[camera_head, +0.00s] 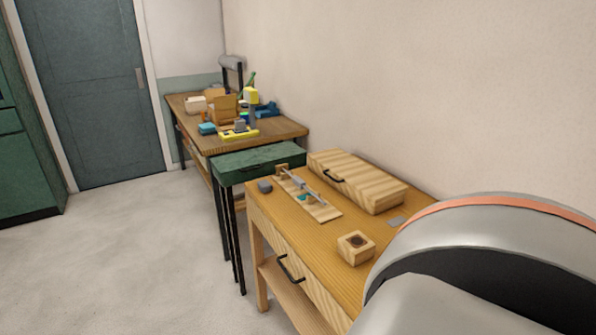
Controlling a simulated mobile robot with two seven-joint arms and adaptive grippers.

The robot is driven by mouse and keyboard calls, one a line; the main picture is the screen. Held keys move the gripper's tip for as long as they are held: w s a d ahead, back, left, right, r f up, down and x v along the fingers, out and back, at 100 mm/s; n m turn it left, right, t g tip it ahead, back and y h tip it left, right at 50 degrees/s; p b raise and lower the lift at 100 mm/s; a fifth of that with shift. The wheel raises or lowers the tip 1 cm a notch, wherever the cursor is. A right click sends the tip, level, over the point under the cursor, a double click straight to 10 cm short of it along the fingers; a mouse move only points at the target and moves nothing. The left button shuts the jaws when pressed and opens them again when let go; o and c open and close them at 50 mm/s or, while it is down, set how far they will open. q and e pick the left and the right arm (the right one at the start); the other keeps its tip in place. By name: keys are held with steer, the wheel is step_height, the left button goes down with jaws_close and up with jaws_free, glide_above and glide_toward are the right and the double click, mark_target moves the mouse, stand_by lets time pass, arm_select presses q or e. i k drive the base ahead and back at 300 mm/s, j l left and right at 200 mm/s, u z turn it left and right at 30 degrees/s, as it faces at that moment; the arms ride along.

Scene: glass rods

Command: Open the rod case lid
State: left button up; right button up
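A long striped wooden box with a dark handle, which looks like the rod case (372,186), lies at the back of the near wooden table (293,232) against the wall. Its lid looks shut, and I see no gap along its edge. No rods inside it can be seen. Neither of my grippers is in view; only a large grey part of my own body fills the lower right and covers the table's right end.
A light board (320,210) with a thin metallic tool lies in front of the box. A small wooden block with a dark hole (356,248) stands nearer. A green-topped stand (259,160) adjoins the table, and a cluttered workbench (285,130) stands behind. The floor at left is clear.

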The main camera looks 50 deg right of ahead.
mark_target(374, 184)
steer(key=i+z, duration=0.2)
steer(key=i, duration=0.25)
steer(key=i+j+z, duration=0.15)
steer(key=i, duration=0.3)
steer(key=i+j+z, duration=0.2)
steer(key=i, duration=0.3)
steer(key=i+u, duration=0.15)
steer(key=i, duration=0.55)
steer(key=i+l+u, duration=0.2)
steer(key=i, duration=0.5)
steer(key=i+z, duration=0.1)
steer(key=z, duration=0.35)
steer(key=i+z, duration=0.1)
steer(key=z, duration=0.35)
steer(key=j+z, duration=0.15)
steer(key=z, duration=1.95)
steer(key=i+j, duration=0.05)
